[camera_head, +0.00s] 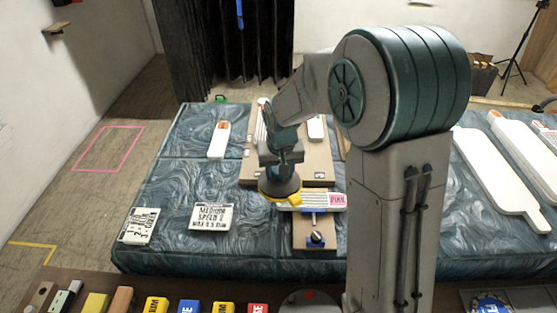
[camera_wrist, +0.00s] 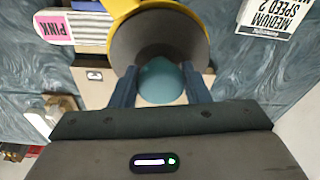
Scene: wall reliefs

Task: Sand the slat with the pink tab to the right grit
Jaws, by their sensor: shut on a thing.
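The slat (camera_head: 298,199) lies across a wooden stand with a blue clamp (camera_head: 315,224), and its right end has a pink tab reading PINK (camera_head: 338,199). The tab also shows in the wrist view (camera_wrist: 52,28). My gripper (camera_head: 281,160) is shut on a round sander (camera_head: 280,187) with a teal knob, dark body and yellow rim. In the wrist view the fingers (camera_wrist: 160,88) grip its knob (camera_wrist: 160,80). The sander is at the slat's left end and hides part of it. I cannot tell whether they touch. The sander's underside is hidden.
A card reading MEDIUM SPEED 2 (camera_head: 212,217) and a smaller printed card (camera_head: 138,226) lie on the teal table (camera_head: 190,255). Yellow, blue and red labelled blocks line the front shelf (camera_head: 205,285). White boards (camera_head: 500,175) lie at right. My arm hides the table's middle right.

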